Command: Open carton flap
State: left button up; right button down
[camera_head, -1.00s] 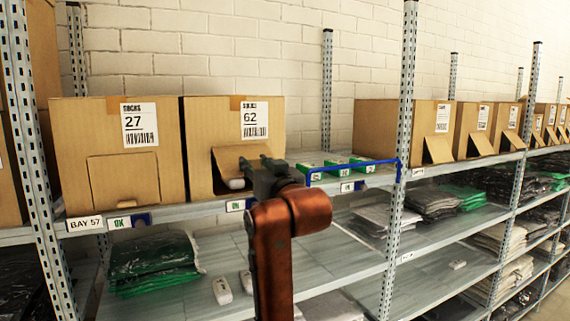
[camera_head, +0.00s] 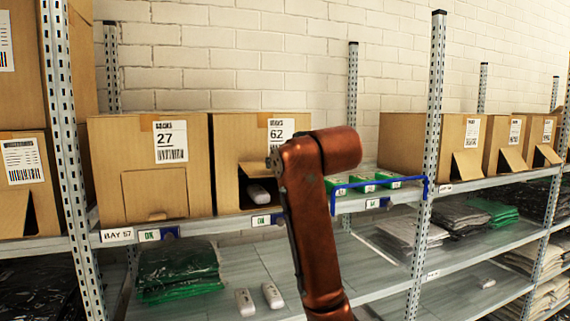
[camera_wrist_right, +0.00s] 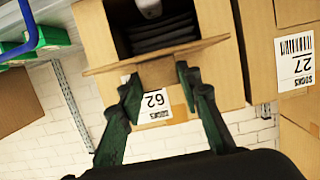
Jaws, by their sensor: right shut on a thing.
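The socks carton labelled 62 (camera_head: 235,135) stands on the upper shelf beside the closed socks carton labelled 27 (camera_head: 110,150). Its front opening shows a white wrapped item (camera_head: 258,194) inside. In the right wrist view, which is upside down, the carton's flap (camera_wrist_right: 157,72) stands out from the opening, with dark folded goods (camera_wrist_right: 160,30) behind it. In the head view my right wrist hides the gripper and most of the flap. My left gripper is not in view.
A metal upright (camera_head: 432,120) stands further right. The lower shelf (camera_head: 225,295) holds green bagged goods (camera_head: 180,272) and small white items.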

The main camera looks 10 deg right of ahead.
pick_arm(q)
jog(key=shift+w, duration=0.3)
pick_arm(e)
jog(key=shift+w+f, duration=0.1)
jog(key=shift+f, duration=0.2)
jog(key=c, duration=1.7)
grip_release()
jog(key=shift+c, duration=0.2)
jog(key=o, duration=0.4)
jog(key=shift+w+r, duration=0.1)
jog(key=shift+w, duration=0.05)
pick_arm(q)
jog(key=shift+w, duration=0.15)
pick_arm(e)
jog(key=shift+r, duration=0.1)
jog(key=shift+s, duration=0.25)
jog(key=v, duration=1.1)
jog(key=shift+s+r, duration=0.2)
jog(key=shift+s, duration=0.15)
